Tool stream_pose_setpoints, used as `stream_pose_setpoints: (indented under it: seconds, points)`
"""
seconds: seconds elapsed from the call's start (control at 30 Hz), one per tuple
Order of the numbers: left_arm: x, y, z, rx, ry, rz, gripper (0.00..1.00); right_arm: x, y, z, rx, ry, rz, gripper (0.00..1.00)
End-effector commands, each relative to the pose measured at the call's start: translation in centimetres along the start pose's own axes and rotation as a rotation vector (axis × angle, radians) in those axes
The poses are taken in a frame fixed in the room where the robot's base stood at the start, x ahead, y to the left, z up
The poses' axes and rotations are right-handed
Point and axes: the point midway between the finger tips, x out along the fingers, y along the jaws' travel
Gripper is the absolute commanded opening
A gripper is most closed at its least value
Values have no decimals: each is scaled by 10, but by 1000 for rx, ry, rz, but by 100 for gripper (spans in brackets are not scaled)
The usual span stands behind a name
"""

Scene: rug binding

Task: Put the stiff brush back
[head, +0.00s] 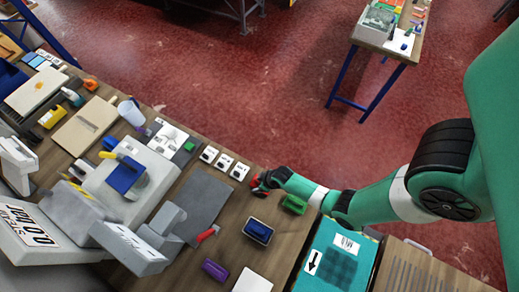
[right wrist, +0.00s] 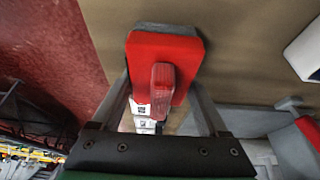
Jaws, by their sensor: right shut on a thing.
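My right gripper (head: 264,183) is over the wooden bench, near its far edge. It is shut on a red block-shaped tool (right wrist: 180,48) with a raised red grip and a grey edge, which looks like a brush. In the right wrist view my right gripper (right wrist: 162,82) has its fingers on either side of this tool. In the head view only a little of the red tool (head: 257,188) shows beside the fingers. I cannot tell whether it touches the bench.
A green block (head: 294,204) lies close to the right gripper. A blue block sits in a dark tray (head: 256,238), and a purple block (head: 215,269) lies nearer.

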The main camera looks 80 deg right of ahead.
Motion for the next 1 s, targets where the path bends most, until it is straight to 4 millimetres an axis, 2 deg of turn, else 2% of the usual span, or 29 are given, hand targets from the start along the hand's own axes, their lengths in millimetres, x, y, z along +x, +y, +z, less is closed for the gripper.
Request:
stream_pose_setpoints:
  seconds: [0.03,0.13,0.17,0.47,0.57,0.77,0.8,0.9,1.0]
  points:
    - [-2,0,2,0,0,0,0,2,0,1,0,0,0,79]
    - [-1,0,1,0,0,0,0,1,0,1,0,0,0,97]
    - [-1,0,1,0,0,0,0,1,0,1,0,0,0,100]
    - [3,0,-3,0,0,0,0,-5,0,-1,0,0,0,100]
    - [9,0,-8,0,0,0,0,-20,0,-2,0,2,0,100]
    - [25,0,-23,0,0,0,0,-70,0,-2,1,2,1,100]
    - [32,0,-30,0,0,0,0,-84,0,-3,1,0,1,100]
    - [43,0,-40,0,0,0,0,-106,0,-4,0,0,1,100]
    - [52,0,-48,0,0,0,0,-118,0,-2,0,-1,0,100]
